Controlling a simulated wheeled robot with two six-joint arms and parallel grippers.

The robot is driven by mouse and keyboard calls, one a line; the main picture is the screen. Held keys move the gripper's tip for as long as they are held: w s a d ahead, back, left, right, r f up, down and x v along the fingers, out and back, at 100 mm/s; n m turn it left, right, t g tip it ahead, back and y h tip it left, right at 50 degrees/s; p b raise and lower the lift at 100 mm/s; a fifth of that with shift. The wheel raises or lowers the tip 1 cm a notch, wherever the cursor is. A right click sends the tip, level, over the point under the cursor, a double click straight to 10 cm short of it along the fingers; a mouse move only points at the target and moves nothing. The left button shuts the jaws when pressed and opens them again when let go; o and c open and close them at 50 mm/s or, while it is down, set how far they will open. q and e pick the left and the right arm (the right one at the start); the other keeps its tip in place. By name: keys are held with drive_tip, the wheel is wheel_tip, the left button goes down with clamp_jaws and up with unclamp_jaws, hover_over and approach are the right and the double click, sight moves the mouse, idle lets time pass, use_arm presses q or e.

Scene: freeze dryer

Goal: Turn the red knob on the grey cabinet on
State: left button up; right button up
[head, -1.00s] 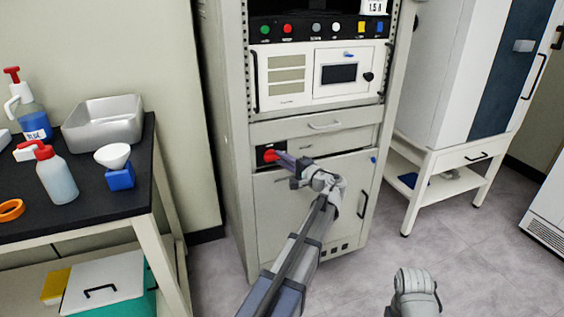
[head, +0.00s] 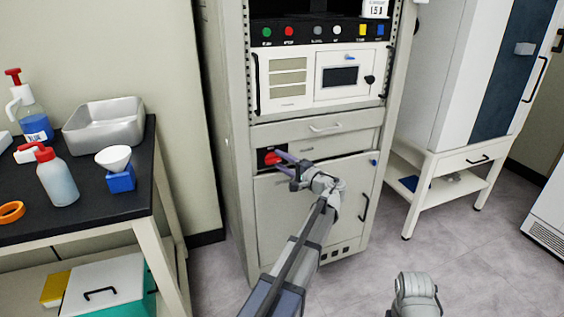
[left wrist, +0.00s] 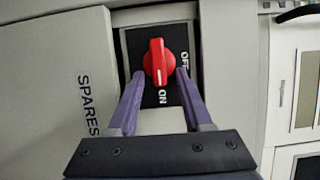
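The red knob (left wrist: 157,62) is on a black plate (left wrist: 142,40) on the front of the grey cabinet (head: 310,215). In the left wrist view its ridge runs up and down, with the lower end toward the word ON; OFF is to its right. The knob also shows in the head view (head: 270,158), partly hidden by my fingers. My left gripper (head: 280,159) is open in front of it. In the left wrist view its purple fingertips (left wrist: 158,74) are apart, one on each side of the knob; I cannot tell whether they touch it. My right gripper is out of view.
A drawer with a handle (head: 325,127) is above the knob, and a door with a dark handle (head: 364,207) is below. A black-topped bench (head: 110,205) with bottles and a tray stands left. A white stand (head: 430,195) is at right. Floor between is clear.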

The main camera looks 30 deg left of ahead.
use_arm(q)
drive_tip(key=v, duration=0.8)
idle(0.5)
drive_tip(key=s+d+f+g+h, duration=0.3)
drive_tip(key=s+d+f+h, duration=0.6)
drive_tip(key=s+d+f, duration=0.6)
drive_tip(key=s+d+f+g+h, duration=0.1)
drive_tip(key=s+d+f+h, duration=0.2)
drive_tip(key=s+d, duration=0.3)
drive_tip(key=s+d+f+g+h, duration=0.2)
drive_tip(key=s+d+f+h, duration=0.2)
drive_tip(key=s+d, duration=0.25)
wheel_tip(320, 180, up, 38)
drive_tip(key=p, duration=3.8)
drive_tip(key=shift+w+d, duration=0.2)
drive_tip(key=shift+d, duration=0.25)
drive_tip(key=shift+o, duration=0.4)
drive_tip(key=shift+r, duration=0.1)
